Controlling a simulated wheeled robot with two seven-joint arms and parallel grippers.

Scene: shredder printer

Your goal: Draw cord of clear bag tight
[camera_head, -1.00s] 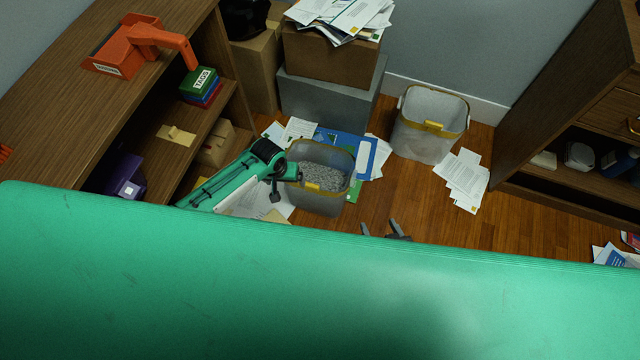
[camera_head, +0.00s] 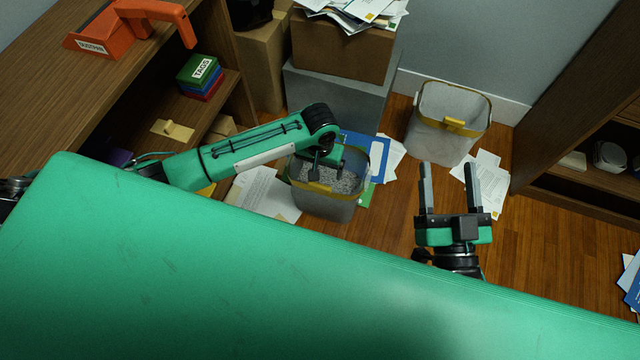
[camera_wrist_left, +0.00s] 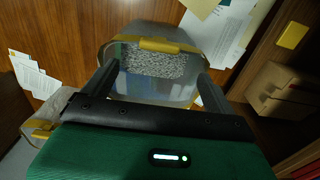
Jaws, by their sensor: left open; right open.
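A translucent grey bag (camera_head: 325,206) with a yellow drawstring rim and a yellow tab holds grey shredded paper (camera_head: 338,180). It stands upright on the floor, mouth open. A second clear, whitish bag (camera_head: 436,138) with a yellow rim and tab (camera_head: 455,125) stands behind to the right and looks empty. My left gripper (camera_head: 327,172) is open above the shred-filled bag; the left wrist view shows its fingers (camera_wrist_left: 158,68) apart in front of that bag's mouth, near the yellow tab (camera_wrist_left: 160,45). My right gripper (camera_head: 451,166) is open and empty, in front of the second bag.
Loose papers (camera_head: 262,192) lie around the bags. A wooden shelf (camera_head: 225,85) stands left, with boxes (camera_head: 340,85) behind the bags and a dark cabinet (camera_head: 575,130) at right. Wooden floor (camera_head: 540,240) is free to the right of my right gripper.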

